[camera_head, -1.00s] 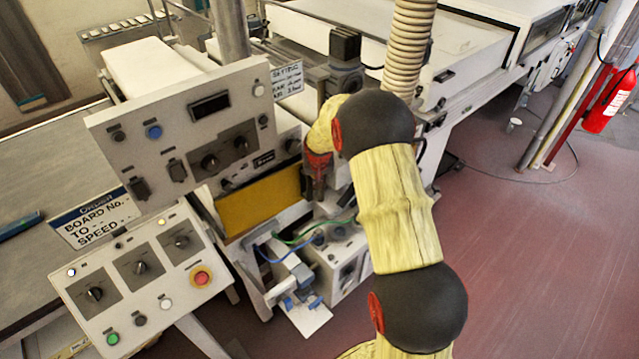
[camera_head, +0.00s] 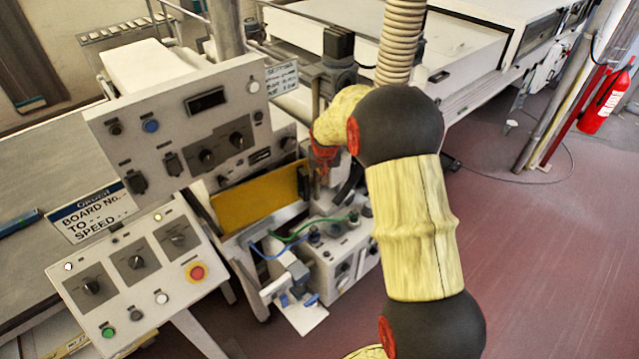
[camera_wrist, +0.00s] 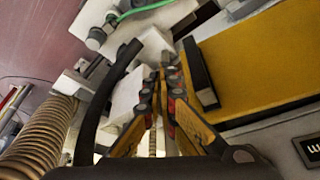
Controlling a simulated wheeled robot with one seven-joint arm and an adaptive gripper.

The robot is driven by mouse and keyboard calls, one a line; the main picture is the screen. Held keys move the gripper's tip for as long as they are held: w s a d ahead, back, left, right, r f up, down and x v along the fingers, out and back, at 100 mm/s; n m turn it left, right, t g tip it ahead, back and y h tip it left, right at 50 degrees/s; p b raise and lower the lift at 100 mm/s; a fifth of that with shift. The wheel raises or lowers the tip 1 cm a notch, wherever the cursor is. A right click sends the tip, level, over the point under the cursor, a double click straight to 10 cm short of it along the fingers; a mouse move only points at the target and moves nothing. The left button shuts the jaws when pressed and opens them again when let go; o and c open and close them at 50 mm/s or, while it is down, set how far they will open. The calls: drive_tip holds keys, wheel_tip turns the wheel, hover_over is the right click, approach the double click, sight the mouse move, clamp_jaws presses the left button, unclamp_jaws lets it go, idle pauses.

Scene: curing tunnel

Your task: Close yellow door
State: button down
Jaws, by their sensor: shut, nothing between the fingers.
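The yellow door (camera_head: 258,199) is a flat panel low on the machine, below the grey control box. Its black handle (camera_head: 303,181) is at its right end. I cannot tell exactly how far the door stands from its frame. In the wrist view the door (camera_wrist: 262,58) fills the upper right, with the upright black handle (camera_wrist: 199,72) near its left edge. My gripper (camera_wrist: 160,82) is shut and empty, its fingertips just left of the handle; contact cannot be made out. In the head view my gripper (camera_head: 321,172) is right of the door, partly hidden by my arm.
The control box (camera_head: 185,125) overhangs the door. A white box with knobs (camera_head: 338,262) and cables stands below right. A ribbed hose (camera_head: 400,45) hangs behind my arm. A black tube (camera_wrist: 112,95) passes left of my gripper. Red floor (camera_head: 545,260) is clear at right.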

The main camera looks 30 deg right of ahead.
drive_tip(key=s+d+f+t+h+b, duration=0.2)
drive_tip(key=s+d+f+t+b, duration=0.1)
drive_tip(key=s+d+f+b, duration=1.3)
drive_tip(key=n+t+y+b, duration=0.5)
drive_tip(key=n+t, duration=0.1)
drive_tip(key=t, duration=0.5)
approach(308, 190)
drive_tip(key=w+b, duration=0.1)
drive_tip(key=w, duration=0.2)
drive_tip(key=w+b, duration=0.2)
drive_tip(key=w, duration=0.1)
drive_tip(key=shift+w+a, duration=0.25)
drive_tip(key=shift+w, duration=0.15)
